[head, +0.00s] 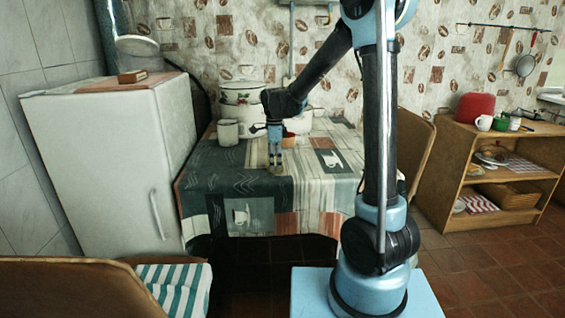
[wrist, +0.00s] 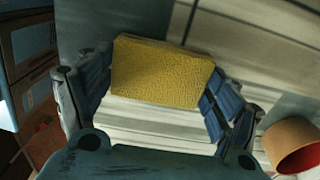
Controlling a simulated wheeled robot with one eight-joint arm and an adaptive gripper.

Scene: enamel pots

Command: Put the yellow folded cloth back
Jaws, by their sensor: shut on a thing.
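The yellow folded cloth (wrist: 160,72) is a flat, textured yellow block in the wrist view. It lies between the two blue ridged fingers of my gripper (wrist: 158,90), which is shut on it. In the head view my gripper (head: 276,166) points down at the table (head: 265,190) near its front middle. The cloth is too small there to make out clearly. I cannot tell whether the cloth touches the tabletop or hangs just above it.
A terracotta cup (wrist: 292,146) stands close to my gripper's right. White enamel pots (head: 243,94) and a grey-white mug (head: 228,132) stand at the table's back left. A white fridge (head: 100,165) is at left. A wooden shelf (head: 455,155) with dishes stands at right.

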